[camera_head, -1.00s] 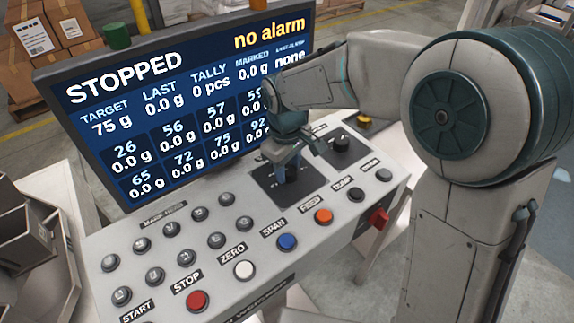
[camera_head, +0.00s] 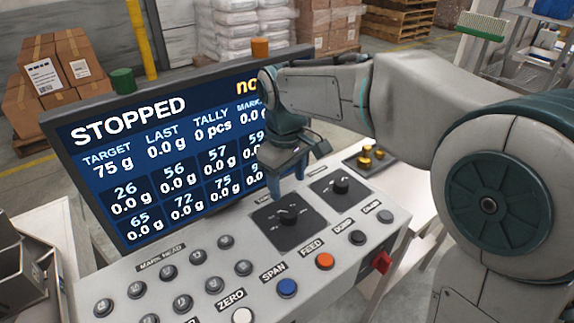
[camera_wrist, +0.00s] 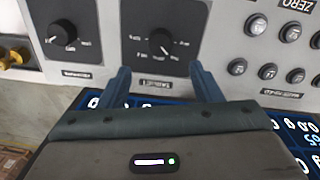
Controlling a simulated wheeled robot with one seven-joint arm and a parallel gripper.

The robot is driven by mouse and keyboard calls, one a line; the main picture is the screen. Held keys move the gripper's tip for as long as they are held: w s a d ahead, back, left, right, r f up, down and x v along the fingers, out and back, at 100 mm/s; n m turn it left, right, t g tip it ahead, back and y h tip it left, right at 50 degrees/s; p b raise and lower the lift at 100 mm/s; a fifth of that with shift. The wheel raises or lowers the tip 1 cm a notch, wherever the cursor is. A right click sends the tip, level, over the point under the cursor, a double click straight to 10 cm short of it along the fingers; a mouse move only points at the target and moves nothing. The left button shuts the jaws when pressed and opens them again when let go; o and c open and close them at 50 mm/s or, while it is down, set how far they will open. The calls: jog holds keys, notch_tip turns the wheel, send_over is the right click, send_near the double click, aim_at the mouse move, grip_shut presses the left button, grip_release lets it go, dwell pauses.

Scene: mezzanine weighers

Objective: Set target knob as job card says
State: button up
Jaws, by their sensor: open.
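The black target knob (camera_head: 287,217) sits on a dark square dial plate on the sloping console. The wrist view shows this knob (camera_wrist: 161,42) with a pale pointer mark; its dial lettering is too small to read. My gripper (camera_head: 287,184) is open and empty, raised above and behind the knob, toward the screen. In the wrist view its fingers (camera_wrist: 160,78) are spread on either side of the dial plate's lower part, apart from the knob. The screen (camera_head: 170,165) reads STOPPED and TARGET 75 g. I see no readable job card.
A second black knob (camera_head: 340,187) is close to the right. Blue (camera_head: 287,288) and orange (camera_head: 325,261) buttons, a red side switch (camera_head: 382,262) and several grey buttons crowd the console. Small brass weights (camera_head: 366,160) stand behind it at right. My arm covers the screen's right part.

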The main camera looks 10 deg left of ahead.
jog(key=shift+s+r, duration=0.1)
jog(key=shift+r, duration=2.05)
